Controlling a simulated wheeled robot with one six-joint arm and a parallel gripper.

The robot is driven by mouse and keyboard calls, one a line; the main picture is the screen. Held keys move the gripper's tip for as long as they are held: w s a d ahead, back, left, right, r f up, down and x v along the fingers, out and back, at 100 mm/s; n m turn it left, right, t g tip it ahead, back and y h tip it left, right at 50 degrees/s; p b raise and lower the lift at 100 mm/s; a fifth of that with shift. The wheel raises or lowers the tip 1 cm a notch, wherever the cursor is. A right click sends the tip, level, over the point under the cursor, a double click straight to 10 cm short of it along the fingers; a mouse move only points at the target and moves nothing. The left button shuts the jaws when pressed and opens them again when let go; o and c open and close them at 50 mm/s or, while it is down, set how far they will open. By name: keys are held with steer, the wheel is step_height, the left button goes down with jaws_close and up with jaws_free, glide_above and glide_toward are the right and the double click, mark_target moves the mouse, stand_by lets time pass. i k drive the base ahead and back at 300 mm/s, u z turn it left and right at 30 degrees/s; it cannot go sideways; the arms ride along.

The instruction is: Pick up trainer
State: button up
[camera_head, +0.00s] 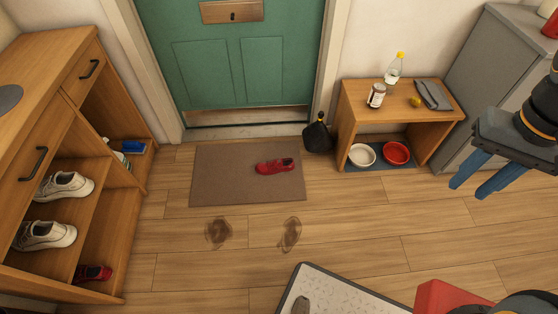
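A red shoe (274,166) lies on the brown doormat (225,185) in front of the green door. Two white trainers stand in the left cabinet: an upper one (66,187) and a lower one (47,235). Another red shoe (92,273) is at the cabinet's bottom, partly hidden. My gripper (469,189) is at the right, with its blue fingers apart and nothing between them. It is in front of the grey cabinet in the picture and well apart from all the shoes.
A wooden bench (348,110) holds a bottle, a jar and a grey cloth. Under it are a white bowl (361,155) and a red bowl (396,153). A dark bag-like object (318,137) stands beside it. Dark smudges (219,233) mark the open floor. A pale tray (345,290) lies at the front.

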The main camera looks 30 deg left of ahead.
mark_target(281, 165)
steer(key=u, duration=0.45)
steer(key=i, duration=0.9)
steer(key=u, duration=0.6)
